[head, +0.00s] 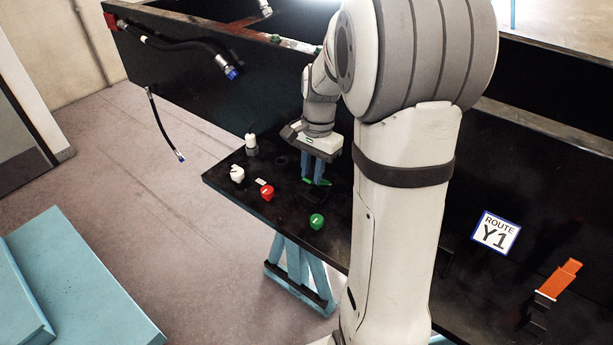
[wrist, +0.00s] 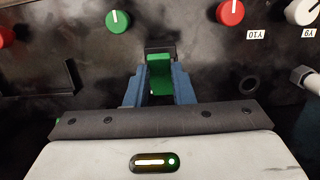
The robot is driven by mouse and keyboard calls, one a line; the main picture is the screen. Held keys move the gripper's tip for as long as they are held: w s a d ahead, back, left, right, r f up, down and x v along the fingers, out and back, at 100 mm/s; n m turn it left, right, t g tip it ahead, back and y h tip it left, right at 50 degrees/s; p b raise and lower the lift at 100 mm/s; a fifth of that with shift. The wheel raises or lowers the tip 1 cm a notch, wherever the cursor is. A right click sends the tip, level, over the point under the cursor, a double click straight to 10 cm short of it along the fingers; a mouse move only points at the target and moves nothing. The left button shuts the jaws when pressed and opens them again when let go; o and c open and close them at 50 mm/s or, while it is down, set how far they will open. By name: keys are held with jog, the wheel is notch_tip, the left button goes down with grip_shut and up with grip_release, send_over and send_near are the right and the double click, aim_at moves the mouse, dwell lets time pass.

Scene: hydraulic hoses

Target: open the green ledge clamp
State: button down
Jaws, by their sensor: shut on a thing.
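The green ledge clamp (wrist: 160,72) shows as a green lever in a dark bracket in the wrist view, between my two blue fingers. In the head view only small green parts of it (head: 308,181) show on the black ledge, beside the fingertips. My gripper (head: 317,180) points down at the ledge. In the wrist view my gripper (wrist: 160,84) is shut on the green lever, one finger on each side.
On the ledge stand a green knob (head: 317,221), a red knob (head: 267,192) and a white knob (head: 237,174). A blue-tipped hose (head: 226,66) hangs at upper left. An orange clamp (head: 560,279) and a ROUTE Y1 sign (head: 494,233) are at right.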

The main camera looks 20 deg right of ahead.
aim_at(323, 180)
jog(key=shift+w+d+r, duration=0.25)
jog(key=shift+w+d, duration=0.15)
jog(key=shift+d, duration=0.25)
jog(key=shift+w+d+r, duration=0.2)
jog(key=shift+w+d, duration=0.2)
jog(key=shift+d, duration=0.2)
jog(key=shift+w+d+r, duration=0.1)
jog(key=shift+w+d, duration=0.15)
jog(key=shift+d, duration=0.2)
jog(key=shift+w+d+r, duration=0.1)
jog(key=shift+w+d, duration=0.15)
jog(key=shift+d, duration=0.2)
jog(key=shift+w+d+f, duration=0.1)
jog(key=shift+d, duration=0.2)
jog(key=c, duration=2)
grip_release()
jog(key=shift+w+d+f, duration=0.2)
jog(key=shift+w, duration=0.1)
jog(key=o, duration=0.4)
jog(key=shift+s+a+r, duration=0.15)
jog(key=shift+r, duration=0.05)
jog(key=o, duration=0.3)
jog(key=shift+o, duration=0.3)
notch_tip(323, 180, up, 8)
jog(key=shift+w+d+b, duration=0.3)
jog(key=shift+d+b, duration=0.1)
